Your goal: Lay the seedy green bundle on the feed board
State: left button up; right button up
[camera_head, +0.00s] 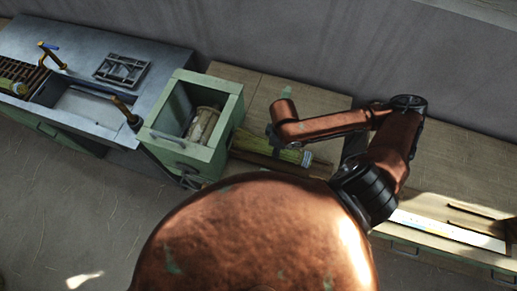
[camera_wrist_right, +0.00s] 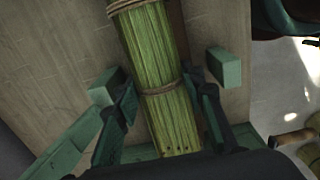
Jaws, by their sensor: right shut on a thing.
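A green stalk bundle (camera_wrist_right: 160,60) tied with tan cord runs up the middle of the right wrist view, between the fingers of my right gripper (camera_wrist_right: 166,78). The gripper is shut on it. Small dark specks show near its lower end. In the head view a green bundle (camera_head: 290,154) lies low over the bench beside the green box, partly hidden by my right arm. My left gripper is not in view.
An open green box (camera_head: 225,125) holding a pale roll (camera_head: 202,125) stands left of the bundle. A grey sink bench (camera_head: 80,45) with taps is further left. Another green bundle (camera_head: 14,88) lies by the slats.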

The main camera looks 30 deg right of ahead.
aim_at(258, 147)
notch_tip(258, 147, down, 3)
jog(key=shift+r, duration=0.2)
jog(key=w+a, duration=0.2)
jog(key=w, duration=0.1)
jog(key=shift+a, duration=0.25)
jog(key=shift+w+a, duration=0.55)
jog(key=shift+w, duration=0.05)
jog(key=shift+w+a, duration=0.9)
jog(key=shift+w, duration=0.2)
jog(key=shift+d+f, duration=0.1)
jog(key=shift+f, duration=0.5)
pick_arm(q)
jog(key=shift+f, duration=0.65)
pick_arm(e)
jog(key=shift+f, duration=0.1)
jog(key=o, duration=1.2)
jog(key=shift+c, duration=0.2)
